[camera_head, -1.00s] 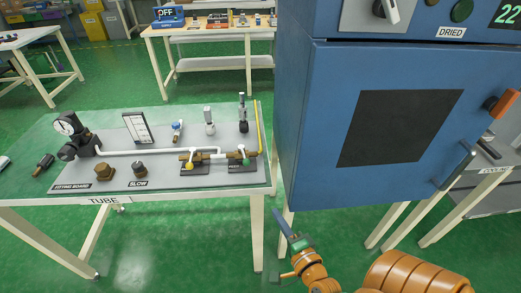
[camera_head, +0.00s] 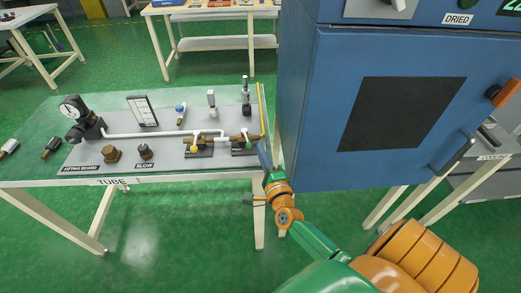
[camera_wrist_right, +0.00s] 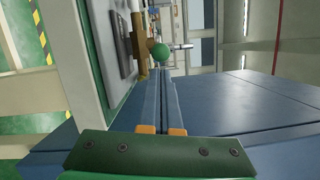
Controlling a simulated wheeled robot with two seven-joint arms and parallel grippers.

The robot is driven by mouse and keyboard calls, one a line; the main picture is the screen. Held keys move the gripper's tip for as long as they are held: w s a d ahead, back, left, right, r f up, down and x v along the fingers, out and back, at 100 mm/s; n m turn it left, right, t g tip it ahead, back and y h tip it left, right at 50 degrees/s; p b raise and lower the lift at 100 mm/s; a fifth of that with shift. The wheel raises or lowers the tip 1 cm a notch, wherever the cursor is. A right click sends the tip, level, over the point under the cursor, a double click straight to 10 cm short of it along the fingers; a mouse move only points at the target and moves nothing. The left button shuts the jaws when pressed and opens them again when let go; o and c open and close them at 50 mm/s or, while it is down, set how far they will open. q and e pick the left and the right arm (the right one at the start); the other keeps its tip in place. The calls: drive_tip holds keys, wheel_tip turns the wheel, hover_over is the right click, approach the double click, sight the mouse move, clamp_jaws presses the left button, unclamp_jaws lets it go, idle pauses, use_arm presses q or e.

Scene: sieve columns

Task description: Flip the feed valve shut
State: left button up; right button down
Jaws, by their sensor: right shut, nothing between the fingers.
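The fitting board (camera_head: 88,158) lies on the table labelled TUBE. It carries a brass valve with a yellow knob (camera_head: 194,148) and, to its right, one with a green knob (camera_head: 249,146). The small labels below them are too small to read surely, so I cannot tell which is the feed valve. My right gripper (camera_head: 262,146) is shut and empty at the board's right end, near the green knob. In the right wrist view the green knob (camera_wrist_right: 160,52) appears just beyond the closed fingertips (camera_wrist_right: 161,72); contact cannot be told. My left gripper is not in view.
A large blue cabinet (camera_head: 298,110) with a dark window stands close right of my right gripper. The board also carries a gauge (camera_head: 72,106), a white flowmeter (camera_head: 141,111) and several upright fittings. A yellow tube (camera_head: 262,105) runs along its right edge.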

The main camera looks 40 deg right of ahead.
drive_tip(key=shift+w+f, duration=0.1)
drive_tip(key=shift+w+a, duration=0.2)
drive_tip(key=shift+a, duration=1)
